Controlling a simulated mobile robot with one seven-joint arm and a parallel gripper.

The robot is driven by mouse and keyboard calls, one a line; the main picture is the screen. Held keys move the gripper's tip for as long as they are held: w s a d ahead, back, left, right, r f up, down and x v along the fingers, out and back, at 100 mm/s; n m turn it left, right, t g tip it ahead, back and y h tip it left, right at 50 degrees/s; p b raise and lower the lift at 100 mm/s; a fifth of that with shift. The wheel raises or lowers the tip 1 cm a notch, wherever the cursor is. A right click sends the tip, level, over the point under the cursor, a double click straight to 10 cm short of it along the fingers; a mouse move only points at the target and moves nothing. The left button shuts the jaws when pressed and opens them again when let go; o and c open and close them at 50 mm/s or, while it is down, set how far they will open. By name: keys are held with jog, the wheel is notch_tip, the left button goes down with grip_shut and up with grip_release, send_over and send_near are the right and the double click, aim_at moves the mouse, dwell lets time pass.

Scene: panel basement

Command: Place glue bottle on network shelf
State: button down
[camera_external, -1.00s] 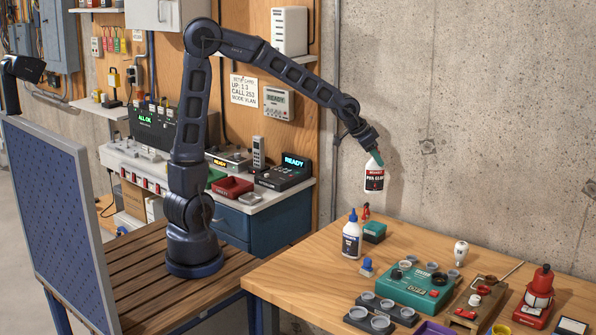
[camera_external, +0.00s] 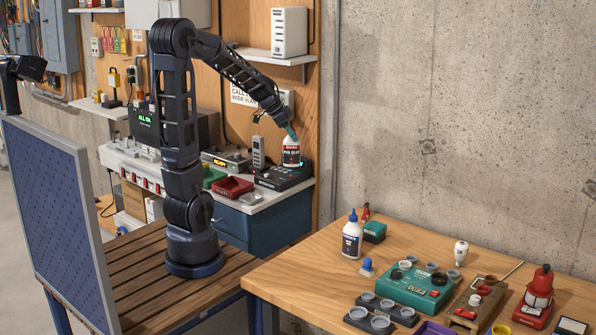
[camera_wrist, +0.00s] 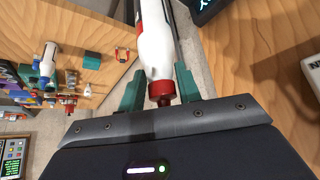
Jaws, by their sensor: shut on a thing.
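The white glue bottle with a dark red-and-black label (camera_external: 291,153) hangs upright from my gripper (camera_external: 291,132) in the external view. It is in the air, in front of the lit device at the right end of the grey workbench. In the wrist view the bottle (camera_wrist: 155,45) and its red cap (camera_wrist: 163,92) lie between the teal fingers of my gripper (camera_wrist: 158,88), which is shut on it. A wall shelf (camera_external: 290,60), likely the network shelf, holds a white upright box (camera_external: 289,31). It is above and behind the bottle.
The workbench (camera_external: 286,200) below carries a red tray (camera_external: 233,187), a handset (camera_external: 259,152) and a black console (camera_external: 284,176). A second white bottle with a blue cap (camera_external: 352,240) stands on the wooden table (camera_external: 300,267). The shelf's right end looks free.

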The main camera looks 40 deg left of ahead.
jog(key=s+a+r+n+t+y, duration=0.1)
jog(key=s+a+r+n+y, duration=0.25)
jog(key=a, duration=1.55)
jog(key=s+a+r+n, duration=0.35)
jog(key=s+a, duration=0.25)
jog(key=a, duration=1.3)
jog(key=s+a+r+n+t+y, duration=0.1)
jog(key=s+a+r+n+y, duration=0.25)
jog(key=a, duration=1.65)
notch_tip(320, 180, down, 20)
jog(key=s+h, duration=0.1)
jog(key=s, duration=0.1)
jog(key=shift+r, duration=0.15)
jog(key=shift+d, duration=0.1)
jog(key=c, duration=1)
grip_release()
jog(key=shift+o, duration=0.2)
jog(key=v, duration=1.2)
